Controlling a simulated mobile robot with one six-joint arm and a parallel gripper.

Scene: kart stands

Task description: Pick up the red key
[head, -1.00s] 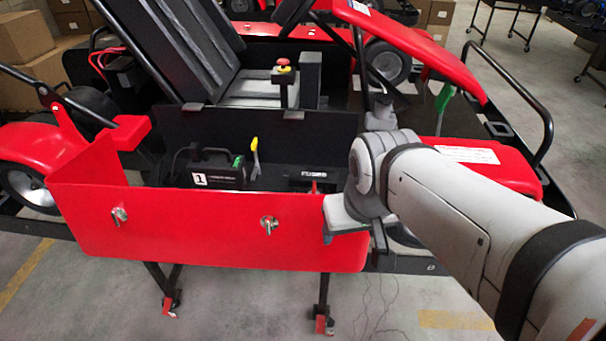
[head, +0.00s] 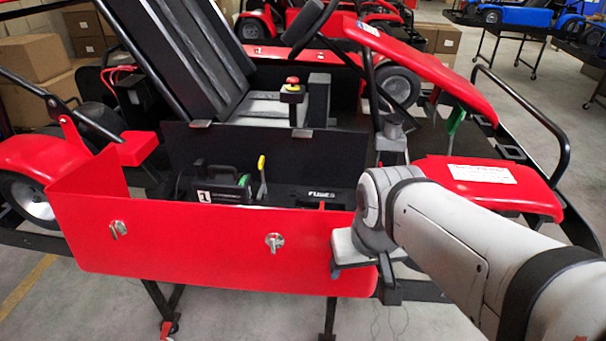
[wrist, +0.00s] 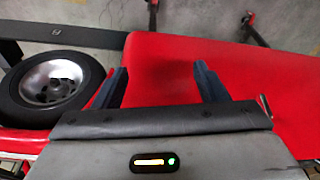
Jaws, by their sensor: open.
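I cannot make out the red key for certain. A small red spot (head: 322,205) shows by the black box marked FUSES (head: 300,194), behind the red side panel; it is too small to tell whether it is the key. My gripper (wrist: 160,82) is open and empty in the wrist view, its two dark fingers apart over the red panel (wrist: 155,62). In the head view, my arm comes from the right and its wrist is over the right end of the red panel (head: 200,240), with the fingers mostly hidden.
A black case marked 1 (head: 222,192) and a yellow-handled lever (head: 262,175) stand in the bay behind the panel. A red push button (head: 292,82) is on a post by the black seat (head: 190,55). A wheel (wrist: 52,85) is at left in the wrist view.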

